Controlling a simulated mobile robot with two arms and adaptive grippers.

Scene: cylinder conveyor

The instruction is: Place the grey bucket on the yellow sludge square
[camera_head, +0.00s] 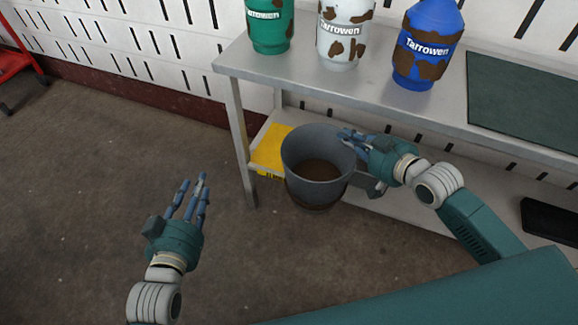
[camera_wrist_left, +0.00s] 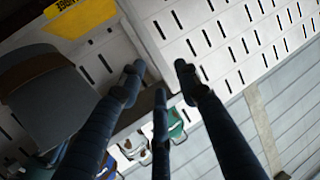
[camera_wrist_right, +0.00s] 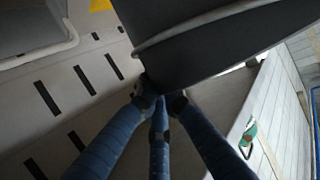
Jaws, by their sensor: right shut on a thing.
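The grey bucket (camera_head: 312,180) has brown sludge inside and a brown stain low on its outside. My right gripper (camera_head: 348,140) is shut on its right rim; the bucket also fills the top of the right wrist view (camera_wrist_right: 210,45). The bucket is upright, in front of the table's lower shelf, and hides part of the yellow square (camera_head: 270,150). The yellow square lies on the left end of that shelf and shows in the left wrist view (camera_wrist_left: 82,17). My left gripper (camera_head: 190,182) is open and empty, left of the bucket over the floor.
The metal table (camera_head: 290,75) carries a green bottle (camera_head: 268,30), a white bottle (camera_head: 343,35) and a blue bottle (camera_head: 428,45), all stained brown. Its left leg (camera_head: 240,145) stands beside the yellow square. A black tray (camera_head: 548,220) lies at right.

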